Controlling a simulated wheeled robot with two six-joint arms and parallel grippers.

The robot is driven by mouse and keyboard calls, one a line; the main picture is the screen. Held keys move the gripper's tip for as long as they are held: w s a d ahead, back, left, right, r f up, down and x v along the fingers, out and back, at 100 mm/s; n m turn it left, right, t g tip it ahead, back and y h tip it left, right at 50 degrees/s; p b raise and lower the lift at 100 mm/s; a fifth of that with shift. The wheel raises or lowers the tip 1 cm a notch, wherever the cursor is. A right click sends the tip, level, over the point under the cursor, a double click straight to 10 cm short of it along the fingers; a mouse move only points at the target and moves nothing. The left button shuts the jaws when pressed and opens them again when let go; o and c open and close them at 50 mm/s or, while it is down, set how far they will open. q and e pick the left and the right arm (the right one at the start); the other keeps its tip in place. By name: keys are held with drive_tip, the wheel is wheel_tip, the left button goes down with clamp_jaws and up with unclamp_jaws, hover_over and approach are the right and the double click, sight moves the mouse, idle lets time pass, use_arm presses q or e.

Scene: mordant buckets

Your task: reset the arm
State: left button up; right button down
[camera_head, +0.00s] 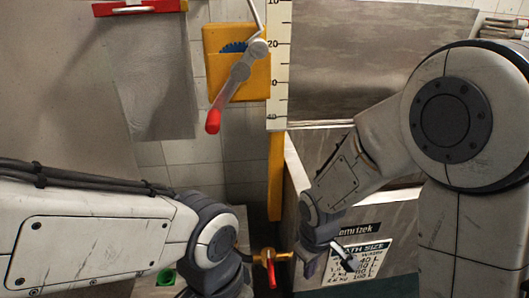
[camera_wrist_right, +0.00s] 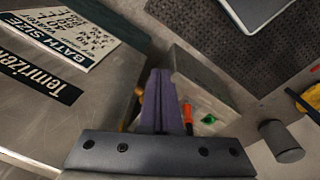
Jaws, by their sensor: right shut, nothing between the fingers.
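My right arm comes in from the right in the head view and reaches down past the front of a metal tank. My right gripper (camera_head: 309,267) is low beside the tank's labelled face, near a brass tap. In the right wrist view, its purple fingers (camera_wrist_right: 161,100) are together, with nothing between them. My left arm comes in from the left and bends down at the lower middle; its gripper is outside the frame.
The metal tank (camera_head: 299,165) bears a bath size label (camera_head: 362,262). The brass tap with a red handle (camera_head: 270,268) lies between my wrists. A red-handled crank (camera_head: 240,72) hangs above on a yellow plate. A grey box (camera_wrist_right: 205,85) with a green switch shows in the wrist view.

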drive_tip(key=s+d+r+m+t, duration=0.2)
drive_tip(key=d+r+m, duration=0.2)
drive_tip(key=d+m, duration=0.35)
drive_tip(key=s+a+r+n+g+y+p, duration=0.1)
drive_tip(key=s+a+r+n+g+p, duration=0.2)
drive_tip(key=s+a+r+n+p, duration=0.4)
drive_tip(key=s+a+r+p, duration=0.3)
drive_tip(key=s+a+r, duration=0.3)
drive_tip(key=r, duration=0.3)
drive_tip(key=shift+s+n+p, duration=0.2)
drive_tip(key=shift+n+p, duration=0.1)
drive_tip(key=shift+n, duration=0.05)
